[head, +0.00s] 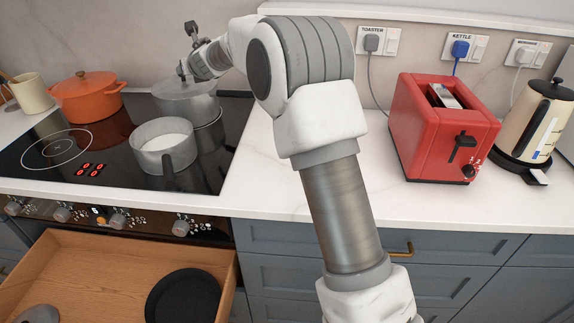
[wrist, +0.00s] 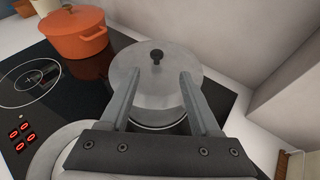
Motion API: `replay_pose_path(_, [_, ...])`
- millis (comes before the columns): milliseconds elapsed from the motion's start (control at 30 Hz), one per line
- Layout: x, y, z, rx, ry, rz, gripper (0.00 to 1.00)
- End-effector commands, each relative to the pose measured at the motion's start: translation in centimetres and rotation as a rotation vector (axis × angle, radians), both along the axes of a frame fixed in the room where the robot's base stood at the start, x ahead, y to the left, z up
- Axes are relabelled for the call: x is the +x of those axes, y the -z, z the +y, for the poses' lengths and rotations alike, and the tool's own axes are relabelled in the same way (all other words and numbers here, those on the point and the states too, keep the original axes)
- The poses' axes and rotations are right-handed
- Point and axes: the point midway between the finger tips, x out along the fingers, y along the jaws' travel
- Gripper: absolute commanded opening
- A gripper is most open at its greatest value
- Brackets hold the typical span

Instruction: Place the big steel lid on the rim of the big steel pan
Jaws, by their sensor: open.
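The big steel lid (head: 178,88) lies on top of the big steel pan (head: 200,108) at the back right of the hob and looks about level. The lid also shows in the wrist view (wrist: 137,89) as a round grey disc with a black knob (wrist: 156,57). It hides the inside of the pan. My gripper (head: 182,70) is above the lid. In the wrist view its two fingers (wrist: 161,76) are apart with nothing between them, and the knob shows just beyond the tips. Whether the fingertips touch the lid is unclear.
A smaller steel pan (head: 148,146) with pale contents stands in front, and an orange pot (head: 87,96) at the back left. An open drawer (head: 95,285) below holds a black pan (head: 182,298). A red toaster (head: 425,130) and a kettle (head: 537,120) stand at right.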

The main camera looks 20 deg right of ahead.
Motion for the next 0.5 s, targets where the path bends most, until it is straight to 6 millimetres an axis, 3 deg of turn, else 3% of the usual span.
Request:
replay_pose_path(167, [-2.8, -4.8, -3.3, 0.228, 0.190, -0.006, 0.63])
replay_pose_path(300, [-6.5, -8.2, -7.0, 0.481, 0.399, 0.000, 0.63])
replay_pose_path(500, [-13.3, -10.7, -12.2, 0.848, 0.696, 0.010, 0.63])
